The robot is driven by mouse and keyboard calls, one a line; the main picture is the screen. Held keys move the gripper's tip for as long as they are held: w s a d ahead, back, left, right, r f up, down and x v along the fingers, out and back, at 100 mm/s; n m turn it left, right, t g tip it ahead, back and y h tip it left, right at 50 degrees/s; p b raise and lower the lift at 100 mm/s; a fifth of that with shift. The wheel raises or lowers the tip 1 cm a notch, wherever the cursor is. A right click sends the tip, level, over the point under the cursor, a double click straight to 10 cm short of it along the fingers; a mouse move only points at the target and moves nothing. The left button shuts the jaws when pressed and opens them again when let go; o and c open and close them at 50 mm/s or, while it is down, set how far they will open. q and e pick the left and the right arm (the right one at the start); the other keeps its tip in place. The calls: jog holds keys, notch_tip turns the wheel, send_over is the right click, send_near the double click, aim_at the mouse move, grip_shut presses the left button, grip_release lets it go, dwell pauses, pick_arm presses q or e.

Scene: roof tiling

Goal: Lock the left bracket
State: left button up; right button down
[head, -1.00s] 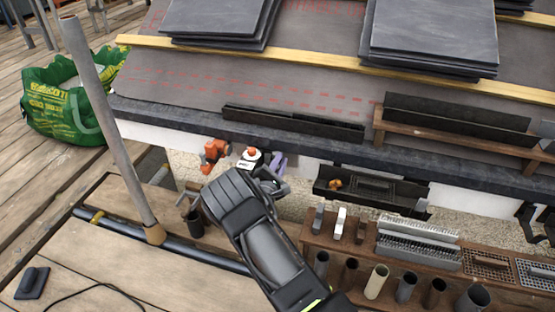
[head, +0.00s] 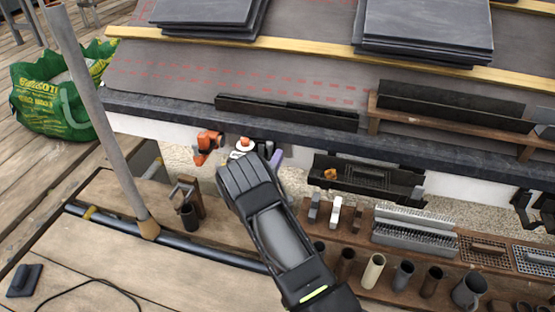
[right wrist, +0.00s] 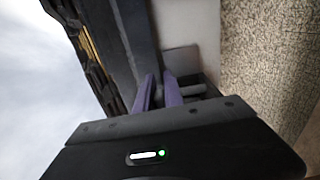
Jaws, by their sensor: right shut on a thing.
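My right gripper (head: 265,153) reaches up to the wall under the eave, its dark wrist covering much of the spot. In the right wrist view its two purple fingers (right wrist: 159,92) are close together beside a grey part, which I take to be the left bracket (right wrist: 192,90). What exactly lies between the fingertips is hidden. In the head view a white part with an orange top (head: 243,148) shows just left of the fingers, and an orange device (head: 208,146) is further left. My left gripper is not in view.
A black gutter piece (head: 366,180) hangs right of my gripper. Below it stands a wooden rack (head: 352,236) with tubes and trays. A slanted grey pole (head: 95,110) stands at the left, by a green bag (head: 45,105). Slate stacks (head: 425,35) lie on the roof.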

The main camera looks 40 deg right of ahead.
jog(key=shift+f, duration=0.15)
dwell(0.3)
jog(key=c, duration=1.4)
grip_release()
jog(key=shift+c, duration=0.2)
jog(key=p+v, duration=0.2)
jog(key=v, duration=0.6)
jog(key=shift+p, duration=0.3)
